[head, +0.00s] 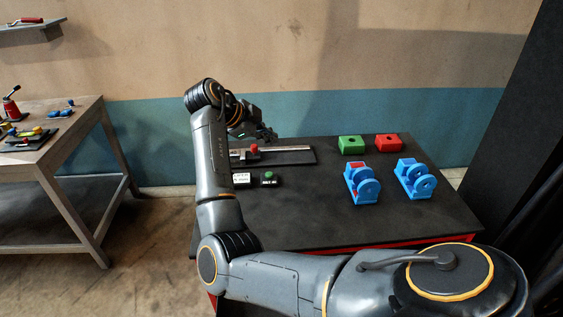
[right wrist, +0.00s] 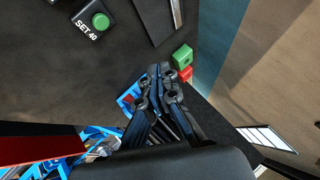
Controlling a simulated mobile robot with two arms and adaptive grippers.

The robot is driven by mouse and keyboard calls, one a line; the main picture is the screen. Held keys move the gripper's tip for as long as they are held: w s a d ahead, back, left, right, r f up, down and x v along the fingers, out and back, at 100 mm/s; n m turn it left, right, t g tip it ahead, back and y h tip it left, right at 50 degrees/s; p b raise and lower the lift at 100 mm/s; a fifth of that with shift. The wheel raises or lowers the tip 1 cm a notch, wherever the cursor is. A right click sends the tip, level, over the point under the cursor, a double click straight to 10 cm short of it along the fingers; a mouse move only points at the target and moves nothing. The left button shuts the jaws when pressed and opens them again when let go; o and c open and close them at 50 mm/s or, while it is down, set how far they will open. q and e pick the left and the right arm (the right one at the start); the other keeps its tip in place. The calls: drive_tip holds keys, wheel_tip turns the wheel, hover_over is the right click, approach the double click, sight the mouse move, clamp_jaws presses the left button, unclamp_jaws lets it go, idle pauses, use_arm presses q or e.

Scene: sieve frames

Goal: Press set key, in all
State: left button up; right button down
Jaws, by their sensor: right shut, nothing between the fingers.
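The set key is a black block with a round green button (head: 269,175) and white lettering, on the black table left of its middle. In the right wrist view the green button (right wrist: 101,21) is at the upper left, and the lettering reads SET 40. Nothing covers it there. My right gripper (head: 268,135) is above the back left of the table, over the rail area and apart from the key. Its fingers (right wrist: 160,72) are shut and empty in the right wrist view. My left gripper is in neither view.
A rail fixture (head: 295,156) with a red knob (head: 254,149) lies behind the key. A white label block (head: 242,178) stands left of it. Green (head: 350,145) and red (head: 388,143) blocks and two blue wheeled devices (head: 362,184) (head: 415,179) stand at right. The front table area is clear.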

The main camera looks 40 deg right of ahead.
sight(267, 175)
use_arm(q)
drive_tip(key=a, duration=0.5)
use_arm(e)
drive_tip(key=f+b, duration=0.1)
drive_tip(key=a+f+b, duration=0.1)
drive_tip(key=f, duration=0.1)
drive_tip(key=shift+f+b, duration=0.25)
drive_tip(key=shift+b, duration=0.05)
wheel_tip(267, 175, down, 4)
drive_tip(key=b, duration=0.3)
drive_tip(key=shift+w+a+f, duration=0.1)
drive_tip(key=shift+a+f, duration=0.05)
drive_tip(key=shift+f, duration=0.4)
use_arm(q)
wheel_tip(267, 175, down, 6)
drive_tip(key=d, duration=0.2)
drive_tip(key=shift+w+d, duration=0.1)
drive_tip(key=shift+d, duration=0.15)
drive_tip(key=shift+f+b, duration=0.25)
drive_tip(key=shift+b, duration=0.1)
use_arm(e)
drive_tip(key=shift+f, duration=0.35)
